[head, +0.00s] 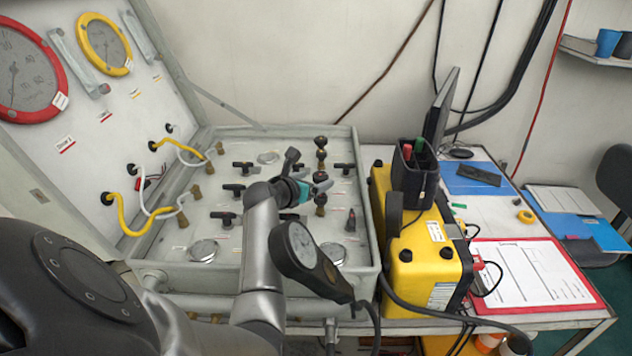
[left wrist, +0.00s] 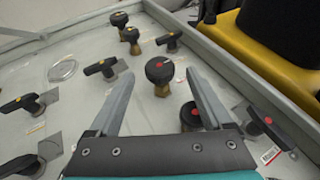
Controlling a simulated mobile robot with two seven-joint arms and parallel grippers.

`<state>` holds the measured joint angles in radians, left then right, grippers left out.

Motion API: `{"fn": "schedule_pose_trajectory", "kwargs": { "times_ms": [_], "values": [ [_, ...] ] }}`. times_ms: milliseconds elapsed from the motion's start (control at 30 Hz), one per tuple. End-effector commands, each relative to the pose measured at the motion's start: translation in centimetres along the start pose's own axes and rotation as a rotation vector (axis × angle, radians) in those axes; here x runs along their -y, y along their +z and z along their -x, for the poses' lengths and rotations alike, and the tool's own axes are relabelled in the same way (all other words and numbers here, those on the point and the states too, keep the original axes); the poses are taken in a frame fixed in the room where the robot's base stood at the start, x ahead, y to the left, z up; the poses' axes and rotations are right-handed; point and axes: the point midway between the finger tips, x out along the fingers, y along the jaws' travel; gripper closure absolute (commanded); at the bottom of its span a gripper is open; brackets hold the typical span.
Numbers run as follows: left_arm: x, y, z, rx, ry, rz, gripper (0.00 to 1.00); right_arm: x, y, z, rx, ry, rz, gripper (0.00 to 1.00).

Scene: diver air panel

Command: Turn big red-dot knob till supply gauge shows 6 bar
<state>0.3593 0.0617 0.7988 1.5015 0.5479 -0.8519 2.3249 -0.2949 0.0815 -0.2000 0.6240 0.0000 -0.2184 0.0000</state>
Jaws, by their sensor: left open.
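In the left wrist view a round black knob with a red dot (left wrist: 160,70) stands on a brass stem. My left gripper (left wrist: 158,74) is open, with one fingertip to each side of that knob and no clear contact. A second red-dot knob (left wrist: 190,116) is partly hidden by the right-hand finger. In the head view my left gripper (head: 322,182) is over the panel's right half, above the knob (head: 320,203). A red-rimmed gauge (head: 28,65) and a yellow-rimmed gauge (head: 105,45) are on the raised lid. I cannot read their values. My right gripper is not in view.
Several black lever handles (head: 235,190) and yellow-dot knobs (left wrist: 119,18) stand close by. A red-dot lever (left wrist: 268,126) is at the right. Yellow and white hoses (head: 122,215) cross the left side. A yellow case (head: 425,255) stands right of the panel.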

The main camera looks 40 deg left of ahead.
Motion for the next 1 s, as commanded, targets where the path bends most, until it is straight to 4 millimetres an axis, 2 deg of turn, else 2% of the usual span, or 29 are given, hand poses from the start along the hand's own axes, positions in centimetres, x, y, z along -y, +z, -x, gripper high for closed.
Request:
{"fn": "schedule_pose_trajectory", "kwargs": {
  "times_ms": [200, 567, 1000],
  "values": [
    [0.0, 0.0, -1.5, 0.000, 0.001, -0.001, 0.17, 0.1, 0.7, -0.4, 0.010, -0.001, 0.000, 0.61],
    [-0.1, 0.0, -1.8, 0.000, 0.001, -0.001, 0.17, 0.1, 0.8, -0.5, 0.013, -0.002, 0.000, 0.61],
    [0.0, 0.0, -1.7, 0.000, 0.001, 0.000, 0.65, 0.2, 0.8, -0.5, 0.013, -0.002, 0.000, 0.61]
  ]
}}
